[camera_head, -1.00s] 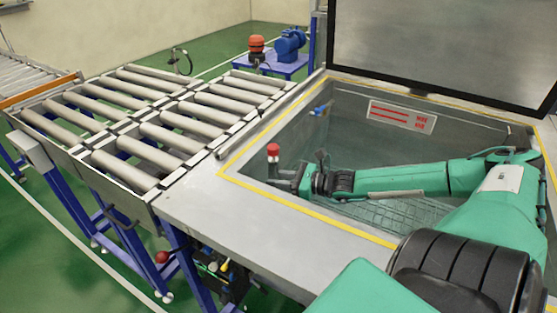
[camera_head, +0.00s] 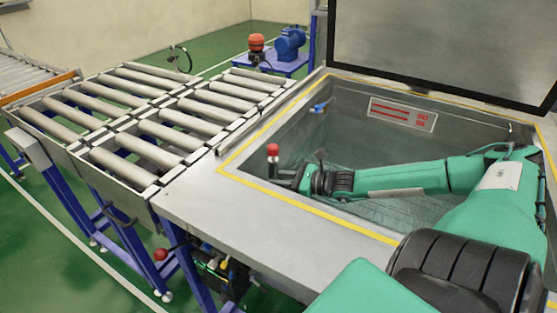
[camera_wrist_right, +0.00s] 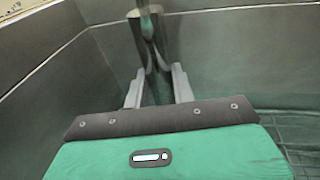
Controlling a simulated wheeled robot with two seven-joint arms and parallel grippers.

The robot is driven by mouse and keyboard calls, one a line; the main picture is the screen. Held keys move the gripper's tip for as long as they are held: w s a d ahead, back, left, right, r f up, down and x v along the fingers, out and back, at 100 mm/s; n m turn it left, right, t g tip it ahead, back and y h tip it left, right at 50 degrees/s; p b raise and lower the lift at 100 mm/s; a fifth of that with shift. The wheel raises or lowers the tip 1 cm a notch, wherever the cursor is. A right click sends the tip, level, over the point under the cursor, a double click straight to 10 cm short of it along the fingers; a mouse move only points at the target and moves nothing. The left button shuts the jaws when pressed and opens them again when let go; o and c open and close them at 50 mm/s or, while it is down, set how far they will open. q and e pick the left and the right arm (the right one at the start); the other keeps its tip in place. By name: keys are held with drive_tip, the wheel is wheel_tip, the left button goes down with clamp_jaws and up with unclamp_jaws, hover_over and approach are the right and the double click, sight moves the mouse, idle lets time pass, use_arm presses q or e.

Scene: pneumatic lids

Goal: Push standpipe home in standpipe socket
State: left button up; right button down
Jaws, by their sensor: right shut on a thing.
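The standpipe (camera_head: 272,158) is a grey upright tube with a red top, near the left corner of the sunken tank. My right gripper (camera_head: 284,177) reaches in from the right, low inside the tank, and is shut on the standpipe. In the right wrist view the standpipe (camera_wrist_right: 147,30) rises beyond the two fingers (camera_wrist_right: 152,70), close to a tank corner. The standpipe socket and the pipe's lower end are hidden, so I cannot tell how deep the pipe sits. My left gripper is not in view.
The tank rim (camera_head: 300,204) has a yellow line around it. A raised lid (camera_head: 440,50) stands behind the tank. A blue-handled valve (camera_head: 321,106) is on the far wall. A roller conveyor (camera_head: 160,120) adjoins the tank on the left.

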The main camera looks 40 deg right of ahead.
drive_tip(key=shift+f+b, duration=1.7)
drive_tip(key=shift+f, duration=0.05)
drive_tip(key=c, duration=1.1)
unclamp_jaws()
drive_tip(key=shift+s, duration=0.1)
drive_tip(key=shift+p+v, duration=1.1)
drive_tip(key=shift+v, duration=0.15)
drive_tip(key=shift+p+v, duration=4.1)
drive_tip(key=shift+v, duration=1.5)
